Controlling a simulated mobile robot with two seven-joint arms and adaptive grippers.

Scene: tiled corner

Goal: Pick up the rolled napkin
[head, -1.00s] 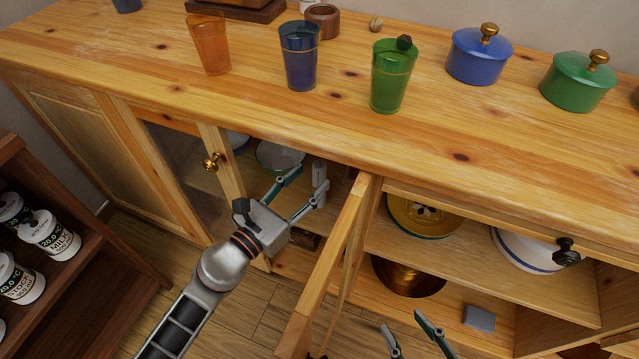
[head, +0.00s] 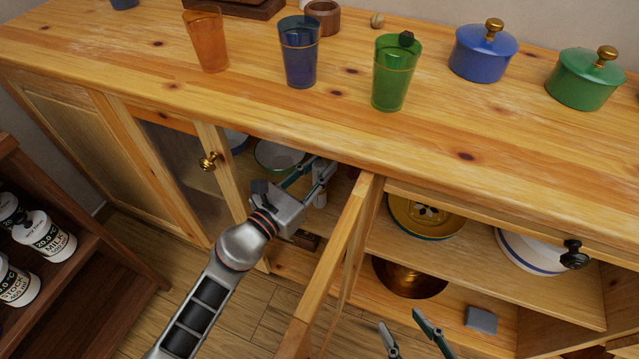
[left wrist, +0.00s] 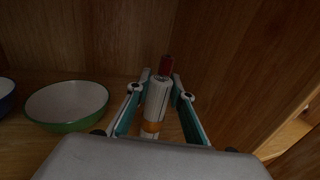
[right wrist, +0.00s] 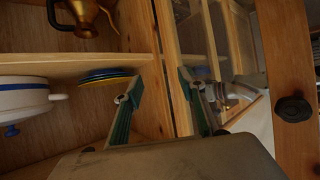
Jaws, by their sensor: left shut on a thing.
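In the head view the napkin (head: 320,195) shows partly behind my left gripper (head: 318,172), inside the left cabinet opening. A small red object (left wrist: 166,66) shows just beyond it in the left wrist view. My right gripper (head: 404,334) is open and empty in front of the right cabinet opening. Its fingers also stand apart in the right wrist view (right wrist: 160,88).
A green-rimmed bowl (left wrist: 67,103) sits left of the napkin. An open wooden door (head: 335,262) stands between my grippers; a glass door (head: 185,165) is at left. Cups and lidded pots (head: 482,55) stand on the cabinet top (head: 250,110).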

